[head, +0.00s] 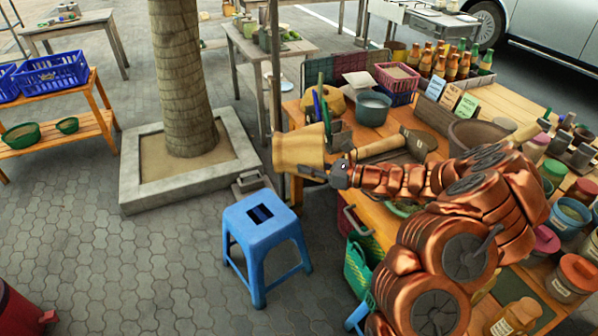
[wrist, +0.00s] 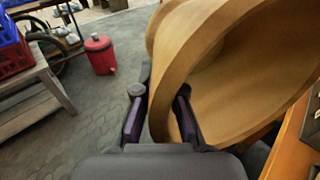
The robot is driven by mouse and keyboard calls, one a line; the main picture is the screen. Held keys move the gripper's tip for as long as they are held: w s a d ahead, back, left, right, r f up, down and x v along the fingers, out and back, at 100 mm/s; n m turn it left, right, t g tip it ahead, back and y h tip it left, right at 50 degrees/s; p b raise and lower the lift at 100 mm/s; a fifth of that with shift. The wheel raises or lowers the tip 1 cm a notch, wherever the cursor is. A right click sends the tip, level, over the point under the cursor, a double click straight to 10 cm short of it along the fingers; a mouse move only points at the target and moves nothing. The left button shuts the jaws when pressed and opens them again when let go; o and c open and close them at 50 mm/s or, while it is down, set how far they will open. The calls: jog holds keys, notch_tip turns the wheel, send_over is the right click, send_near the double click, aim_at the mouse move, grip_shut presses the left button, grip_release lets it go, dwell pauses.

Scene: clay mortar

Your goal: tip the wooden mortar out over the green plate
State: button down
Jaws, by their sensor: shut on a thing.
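The wooden mortar (head: 296,151) is light tan and is held tilted in the air by the table's left edge in the head view. In the wrist view the mortar (wrist: 245,75) fills the right side, and its bare-looking hollow inside shows. My gripper (wrist: 160,112) is shut on the mortar's wall, one dark finger on each side. In the head view my gripper (head: 330,172) is at the mortar's right side. A green rim, likely the green plate (head: 405,209), shows under my arm on the table, to the right of the mortar; most of it is hidden.
A grey-blue pot (head: 373,108), a wooden mallet-like tool (head: 380,148) and a brown bowl (head: 478,136) stand on the crowded table. Sauce bottles (head: 452,65) are behind. A blue stool (head: 262,236) stands on the paving left of the table.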

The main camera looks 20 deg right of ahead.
jog(key=s+d+r+n+g+h+p, duration=0.2)
jog(key=s+d+h, duration=0.4)
jog(key=d, duration=0.4)
jog(key=s+d+r+n+g+h+p, duration=0.2)
jog(key=s+d+r+g+h, duration=0.2)
jog(key=d, duration=0.7)
jog(key=shift+s+d+r+g+h, duration=0.3)
jog(key=shift+s+h, duration=0.8)
jog(key=shift+h, duration=1.2)
jog(key=shift+f, duration=0.15)
dwell(0.5)
